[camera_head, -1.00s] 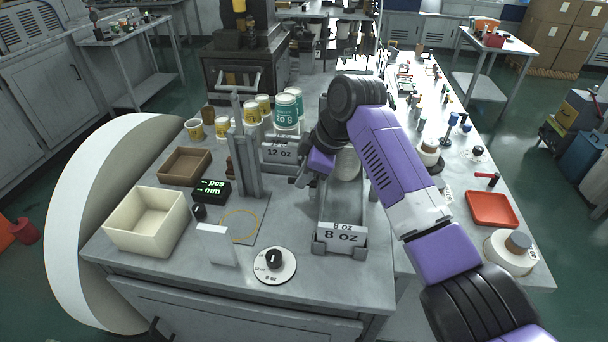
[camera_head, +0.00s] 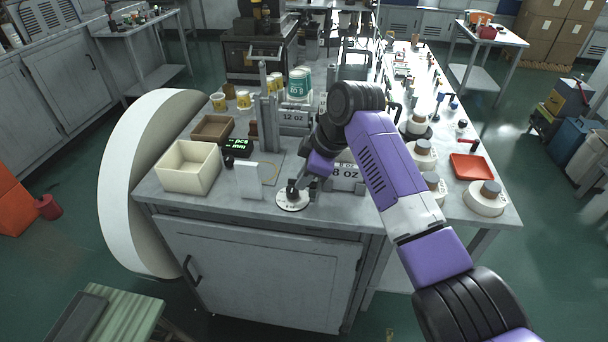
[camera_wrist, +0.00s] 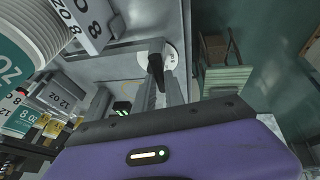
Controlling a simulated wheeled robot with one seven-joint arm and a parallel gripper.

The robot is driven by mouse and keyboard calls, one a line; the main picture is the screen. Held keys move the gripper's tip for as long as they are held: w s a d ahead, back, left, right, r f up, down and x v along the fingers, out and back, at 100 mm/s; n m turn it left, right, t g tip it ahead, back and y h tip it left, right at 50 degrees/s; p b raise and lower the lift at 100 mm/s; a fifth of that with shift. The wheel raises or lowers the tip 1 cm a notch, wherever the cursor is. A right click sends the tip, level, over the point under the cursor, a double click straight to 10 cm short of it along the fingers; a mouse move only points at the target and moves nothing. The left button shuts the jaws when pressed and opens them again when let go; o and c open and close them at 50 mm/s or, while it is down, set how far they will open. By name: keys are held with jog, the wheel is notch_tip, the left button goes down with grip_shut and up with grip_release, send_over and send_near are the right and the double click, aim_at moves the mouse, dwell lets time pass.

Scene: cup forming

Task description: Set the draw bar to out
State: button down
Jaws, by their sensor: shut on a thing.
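My gripper (camera_head: 298,186) is low at the front edge of the table, over a round white dial plate (camera_head: 291,205). Its two grey fingers (camera_wrist: 160,80) are shut on the black knob (camera_wrist: 156,52) of this dial. The dial plate also shows in the wrist view (camera_wrist: 171,58), partly covered by the knob. The fingers hide part of the knob in the head view. I cannot tell a part marked as the draw bar, and the dial's lettering is too small to read now.
A cream bin (camera_head: 188,168), a brown tray (camera_head: 212,128) and a small display (camera_head: 238,147) stand left of the gripper. A white upright card (camera_head: 248,181) is close on its left. An 8 oz block (camera_head: 345,174) is close on its right.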

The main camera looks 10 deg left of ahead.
jog(key=shift+s+f, duration=0.1)
jog(key=shift+s, duration=0.15)
jog(key=c, duration=1.4)
grip_release()
jog(key=shift+s, duration=0.15)
jog(key=b+v, duration=0.1)
jog(key=v, duration=0.7)
